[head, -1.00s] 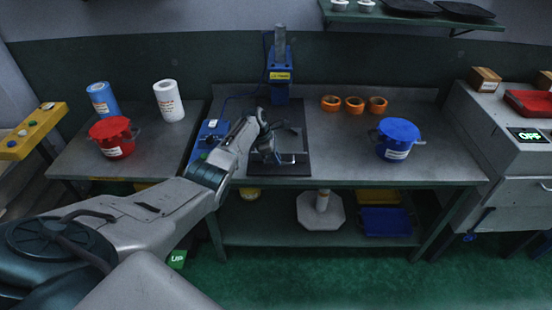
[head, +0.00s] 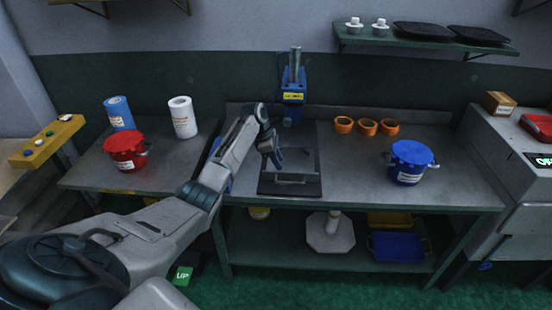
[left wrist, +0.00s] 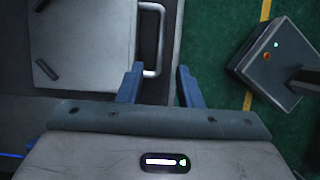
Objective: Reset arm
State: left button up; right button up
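My left arm (head: 216,180) reaches in from the left over the middle workbench. Its gripper (head: 276,160) is above the dark press plate, near the plate's front handle (head: 291,182). In the left wrist view, the gripper (left wrist: 160,67) has its two blue fingers apart with a clear gap. A pale metal handle (left wrist: 159,40) shows beyond the fingertips, beside the left one; the gripper is not closed on it. My right gripper is not in view.
A blue press (head: 293,98) stands behind the plate. Orange rings (head: 367,127) and a blue pot (head: 410,162) are to the right. A red pot (head: 125,151), blue roll (head: 118,113) and white roll (head: 183,117) stand left. A shelf (head: 430,42) hangs at upper right.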

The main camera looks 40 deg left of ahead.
pick_arm(q)
jog(key=shift+s+a+r, duration=0.1)
jog(key=shift+a+r, duration=0.15)
jog(key=shift+r, duration=0.45)
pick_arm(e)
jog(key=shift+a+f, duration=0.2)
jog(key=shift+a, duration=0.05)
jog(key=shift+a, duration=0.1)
